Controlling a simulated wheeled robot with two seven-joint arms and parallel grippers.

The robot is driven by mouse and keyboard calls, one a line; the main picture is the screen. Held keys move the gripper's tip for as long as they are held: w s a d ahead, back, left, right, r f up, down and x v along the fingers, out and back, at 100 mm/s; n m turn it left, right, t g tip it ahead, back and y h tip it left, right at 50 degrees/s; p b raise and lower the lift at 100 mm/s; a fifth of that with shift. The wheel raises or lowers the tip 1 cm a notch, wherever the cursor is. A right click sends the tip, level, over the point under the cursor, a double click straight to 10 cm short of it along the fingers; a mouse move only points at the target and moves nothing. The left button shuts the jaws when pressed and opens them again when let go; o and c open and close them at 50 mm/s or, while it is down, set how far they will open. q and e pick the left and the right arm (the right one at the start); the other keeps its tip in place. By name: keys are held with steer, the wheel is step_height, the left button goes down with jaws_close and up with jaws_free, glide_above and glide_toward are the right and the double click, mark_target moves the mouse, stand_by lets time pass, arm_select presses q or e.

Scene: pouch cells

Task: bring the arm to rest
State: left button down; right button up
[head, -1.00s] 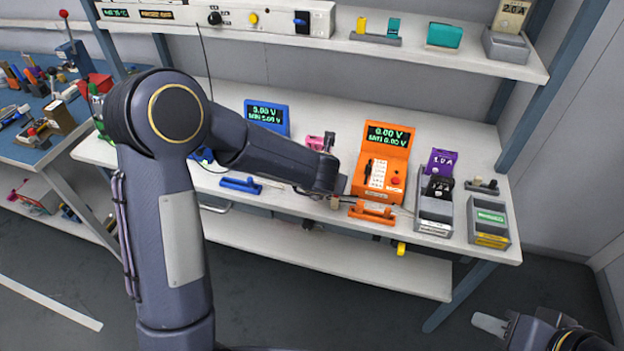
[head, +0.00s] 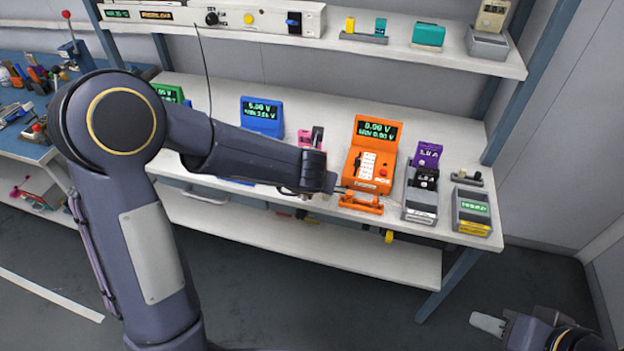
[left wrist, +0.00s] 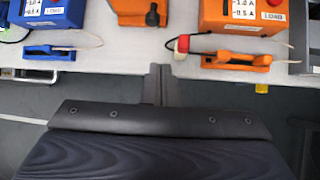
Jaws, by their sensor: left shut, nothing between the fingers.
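My left arm reaches across from the left in the head view. Its gripper (head: 326,182) is over the front of the white bench, just left of an orange holder (head: 361,203). In the left wrist view the left gripper's fingers (left wrist: 160,74) are together, with nothing between them. They point at the bench's front edge, between a blue holder (left wrist: 47,52) and the orange holder (left wrist: 228,60). My right gripper (head: 489,324) is low at the bottom right, away from the bench; its opening is unclear.
An orange meter (head: 388,170) and a blue meter (head: 262,116) stand on the bench (head: 300,228). Purple (head: 427,155) and grey (head: 472,211) units stand at its right. A shelf (head: 420,55) runs above. The floor in front is clear.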

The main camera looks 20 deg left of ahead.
arm_select(q)
steer(key=shift+d+v, duration=0.15)
steer(key=shift+v, duration=0.95)
steer(key=shift+d+v, duration=0.15)
steer(key=shift+v, duration=0.95)
steer(key=s+r+m+t+h, duration=0.2)
steer(key=r+m+h, duration=0.1)
steer(key=r+m, duration=0.45)
steer(key=s+r+m+t+h, duration=0.2)
steer(key=s+r+m+h, duration=0.1)
steer(key=r+m, duration=0.4)
steer(key=s+a+f+m+g, duration=0.2)
steer(key=s+a+f+m, duration=0.1)
steer(key=s+m, duration=0.6)
steer(key=s+a+f+m+g, duration=0.3)
steer(key=s+f+m, duration=0.2)
steer(key=s+m, duration=0.5)
steer(key=shift+s+g+y, duration=0.3)
steer(key=shift+s, duration=0.7)
